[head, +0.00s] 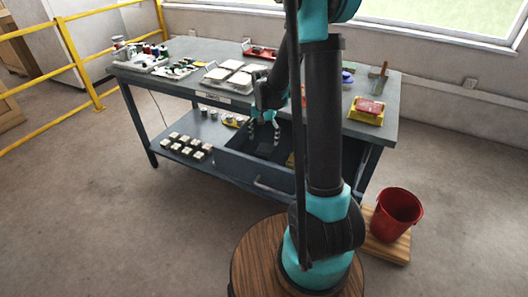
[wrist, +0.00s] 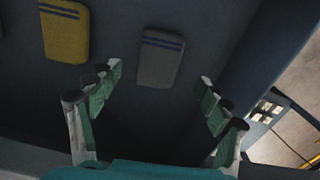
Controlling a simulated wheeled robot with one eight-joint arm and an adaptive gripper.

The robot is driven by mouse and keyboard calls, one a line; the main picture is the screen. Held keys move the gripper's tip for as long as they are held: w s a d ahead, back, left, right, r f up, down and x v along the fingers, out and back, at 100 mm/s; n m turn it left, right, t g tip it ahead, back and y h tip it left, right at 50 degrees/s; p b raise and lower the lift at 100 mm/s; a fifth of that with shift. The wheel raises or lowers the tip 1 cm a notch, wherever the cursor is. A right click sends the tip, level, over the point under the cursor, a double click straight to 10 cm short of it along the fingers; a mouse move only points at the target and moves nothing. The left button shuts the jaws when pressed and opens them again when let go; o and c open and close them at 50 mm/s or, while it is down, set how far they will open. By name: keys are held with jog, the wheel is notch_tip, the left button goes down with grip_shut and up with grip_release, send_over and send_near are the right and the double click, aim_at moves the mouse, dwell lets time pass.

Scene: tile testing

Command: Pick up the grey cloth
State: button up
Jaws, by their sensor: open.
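The grey cloth (wrist: 161,60) lies flat and folded, with dark blue stripes near one end, on the dark floor of an open drawer. My gripper (wrist: 160,80) is open and empty, its fingers to either side of the cloth's near part in the wrist view and apart from it. In the head view my gripper (head: 263,132) points down over the drawer (head: 232,168). The cloth is too dark there to make out clearly.
A yellow striped cloth (wrist: 66,32) lies left of the grey one. The drawer's side wall (wrist: 225,75) rises close on the right. The workbench top (head: 215,55) holds trays and tools. A red bucket (head: 397,212) stands at right on a wooden board.

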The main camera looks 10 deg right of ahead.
aim_at(264, 149)
jog(key=shift+f, duration=2.4)
jog(key=c, duration=1.1)
notch_tip(264, 149, up, 20)
jog(key=shift+r, duration=0.1)
